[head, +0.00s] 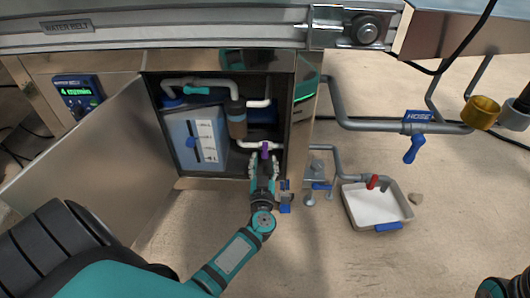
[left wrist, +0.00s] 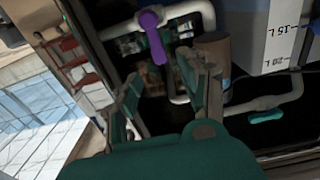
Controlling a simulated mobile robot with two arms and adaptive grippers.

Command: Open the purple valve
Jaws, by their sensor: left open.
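The purple valve (head: 265,149) sits on a white pipe (head: 246,144) inside the open cabinet. In the left wrist view the purple valve (left wrist: 152,35) shows near the top, its handle lying across the pipe. My left gripper (head: 264,168) is at the cabinet opening, just in front of and below the valve, with its fingers spread. In the left wrist view the open fingers of my left gripper (left wrist: 160,78) point toward the handle with nothing between them. I cannot tell whether a finger touches the handle.
The cabinet door (head: 95,150) stands open at left. A blue-white tank (head: 190,140) and a brown filter (head: 237,124) are beside the valve. A teal-handled valve (head: 196,91) is above. A blue hose valve (head: 414,149) and a white basin (head: 372,207) are at right.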

